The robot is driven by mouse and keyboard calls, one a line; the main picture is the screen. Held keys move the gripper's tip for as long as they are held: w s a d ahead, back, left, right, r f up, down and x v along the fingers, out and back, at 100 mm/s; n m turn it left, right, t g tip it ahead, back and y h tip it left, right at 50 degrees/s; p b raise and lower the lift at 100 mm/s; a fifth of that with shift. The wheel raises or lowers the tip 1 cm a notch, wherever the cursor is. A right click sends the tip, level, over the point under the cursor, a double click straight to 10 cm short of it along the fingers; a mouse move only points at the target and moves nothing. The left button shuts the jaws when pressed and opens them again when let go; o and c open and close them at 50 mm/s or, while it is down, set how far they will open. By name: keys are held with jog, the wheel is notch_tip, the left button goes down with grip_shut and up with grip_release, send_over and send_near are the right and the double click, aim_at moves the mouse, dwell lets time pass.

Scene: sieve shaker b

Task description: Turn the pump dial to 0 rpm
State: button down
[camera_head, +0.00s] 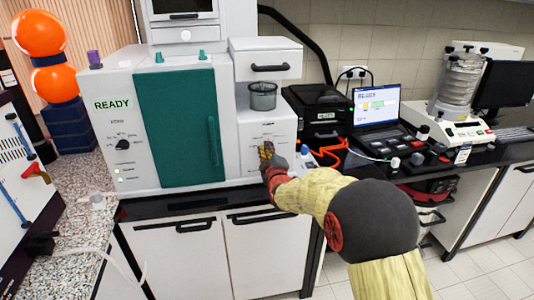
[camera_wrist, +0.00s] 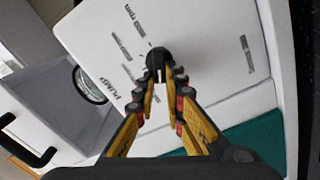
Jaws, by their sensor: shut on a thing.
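The pump dial (camera_wrist: 157,58) is a small black knob with a pale pointer line, on a white panel (camera_wrist: 210,50) printed PUMP with small labels around the knob. My gripper (camera_wrist: 167,82) has its yellow fingers closed on the two sides of the knob. In the head view my gripper (camera_head: 267,154) reaches the front of the white pump unit (camera_head: 255,115) and hides the dial. The labels are too small to read, so I cannot tell the rpm setting.
A glass beaker (camera_head: 263,97) sits in the pump unit's recess above the panel. The machine with the teal door (camera_head: 176,125) and its own black knob (camera_head: 123,144) stands to the left. A laptop (camera_head: 377,106) and sieve shaker (camera_head: 457,90) stand to the right.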

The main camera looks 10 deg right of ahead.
jog(key=n+b, duration=0.1)
jog(key=n, duration=0.1)
jog(key=n+b, duration=0.1)
jog(key=n, duration=0.2)
jog(key=shift+f, duration=0.4)
jog(key=shift+n, duration=0.3)
jog(key=c, duration=1.8)
grip_release()
jog(key=shift+w, duration=0.1)
jog(key=shift+c, duration=0.2)
jog(key=s, duration=1.2)
jog(key=shift+f, duration=0.1)
